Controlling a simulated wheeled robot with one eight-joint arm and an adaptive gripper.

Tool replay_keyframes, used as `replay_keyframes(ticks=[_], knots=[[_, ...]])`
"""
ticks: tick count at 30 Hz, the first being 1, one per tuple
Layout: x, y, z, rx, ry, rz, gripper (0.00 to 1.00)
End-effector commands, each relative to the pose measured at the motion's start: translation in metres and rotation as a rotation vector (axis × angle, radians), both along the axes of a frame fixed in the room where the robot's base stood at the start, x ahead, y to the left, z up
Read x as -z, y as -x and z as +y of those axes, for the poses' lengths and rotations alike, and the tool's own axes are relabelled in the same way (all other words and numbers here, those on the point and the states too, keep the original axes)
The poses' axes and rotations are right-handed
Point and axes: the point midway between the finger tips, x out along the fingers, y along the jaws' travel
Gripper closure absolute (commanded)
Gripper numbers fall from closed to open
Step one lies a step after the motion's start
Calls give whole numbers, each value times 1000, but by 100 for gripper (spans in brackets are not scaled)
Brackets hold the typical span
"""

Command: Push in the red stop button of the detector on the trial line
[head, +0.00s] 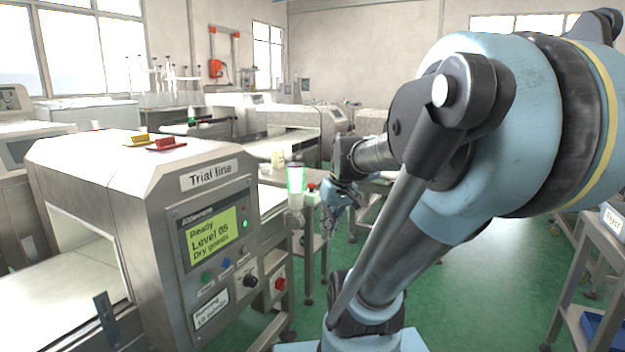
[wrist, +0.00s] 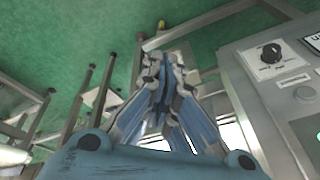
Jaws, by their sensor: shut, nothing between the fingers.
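The trial line detector (head: 120,165) is a steel housing at the left of the head view, with a "Trial line" sign (head: 209,175) on it. Its panel has a lit green screen (head: 213,238). The red stop button (head: 280,284) is on a small grey box at the panel's lower right. My gripper (head: 330,218) is shut and empty, above and to the right of the button and apart from it. In the wrist view my gripper (wrist: 160,60) points away from the camera, beside a grey panel with a black knob (wrist: 271,52). I cannot make out the red button there.
Yellow (head: 137,140) and red (head: 166,144) blocks lie on the detector. Green floor (head: 480,285) is clear at right.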

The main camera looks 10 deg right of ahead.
Motion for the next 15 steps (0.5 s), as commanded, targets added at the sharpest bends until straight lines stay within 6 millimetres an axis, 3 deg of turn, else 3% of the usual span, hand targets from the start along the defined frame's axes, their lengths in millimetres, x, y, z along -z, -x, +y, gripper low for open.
replay_keyframes(ticks=[6, 15], knots=[[-41, -70, 3, -120, -61, -48, 100], [-83, -170, -4, -284, -134, -145, 100]])
